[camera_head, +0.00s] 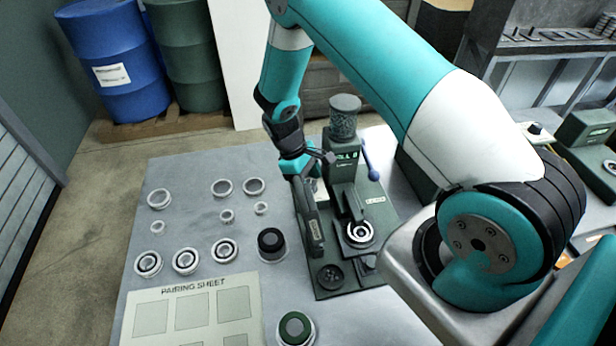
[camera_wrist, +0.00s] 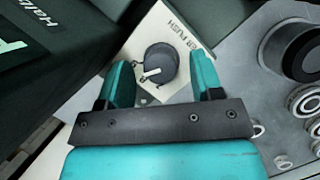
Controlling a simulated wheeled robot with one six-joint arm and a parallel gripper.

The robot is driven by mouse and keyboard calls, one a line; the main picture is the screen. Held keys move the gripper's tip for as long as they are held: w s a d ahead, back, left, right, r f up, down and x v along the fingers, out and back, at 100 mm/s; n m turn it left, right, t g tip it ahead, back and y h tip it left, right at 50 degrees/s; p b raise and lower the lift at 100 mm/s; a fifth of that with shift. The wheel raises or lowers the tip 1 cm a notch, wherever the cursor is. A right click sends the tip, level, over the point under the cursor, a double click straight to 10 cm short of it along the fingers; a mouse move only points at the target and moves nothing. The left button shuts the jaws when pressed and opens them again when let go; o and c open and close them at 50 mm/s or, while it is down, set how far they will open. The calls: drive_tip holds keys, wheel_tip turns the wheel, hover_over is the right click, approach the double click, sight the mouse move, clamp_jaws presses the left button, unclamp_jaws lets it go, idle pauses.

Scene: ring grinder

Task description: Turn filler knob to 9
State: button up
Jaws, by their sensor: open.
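The filler knob (camera_wrist: 159,63) shows in the wrist view as a dark round knob with a white pointer, on a pale plate lettered "PUSH". Its pointer is turned toward the lower left; no number at it can be read. My gripper (camera_wrist: 162,80) is open, with one teal finger on each side of the knob. I cannot tell whether either finger touches it. In the head view my gripper (camera_head: 312,165) is beside the green machine (camera_head: 343,165) with a lit display, and the knob is hidden behind the arm.
Several rings lie on the grey table (camera_head: 190,242) at the left, near the pairing sheet (camera_head: 192,318). A black-topped jar (camera_head: 271,243) and a green-topped jar (camera_head: 295,329) stand left of and in front of the machine. A blue lever (camera_head: 369,164) sticks out at its right.

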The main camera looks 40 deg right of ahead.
drive_tip(key=shift+f, duration=0.2)
drive_tip(key=shift+c, duration=0.4)
drive_tip(key=c, duration=0.8)
drive_tip(key=shift+d+f+m+y+b, duration=0.1)
drive_tip(key=shift+m+y+b, duration=0.2)
drive_tip(key=shift+m+b, duration=0.65)
drive_tip(key=shift+c, duration=0.2)
drive_tip(key=shift+m, duration=0.55)
drive_tip(key=o, duration=0.9)
drive_tip(key=shift+r, duration=0.2)
drive_tip(key=b+v, duration=0.1)
drive_tip(key=v, duration=0.4)
drive_tip(key=b+v, duration=0.2)
drive_tip(key=v, duration=0.4)
drive_tip(key=b+v, duration=0.1)
drive_tip(key=v, duration=0.5)
drive_tip(key=shift+w+d+r+b, duration=0.15)
drive_tip(key=shift+w+d+b, duration=0.1)
drive_tip(key=shift+w+b, duration=0.1)
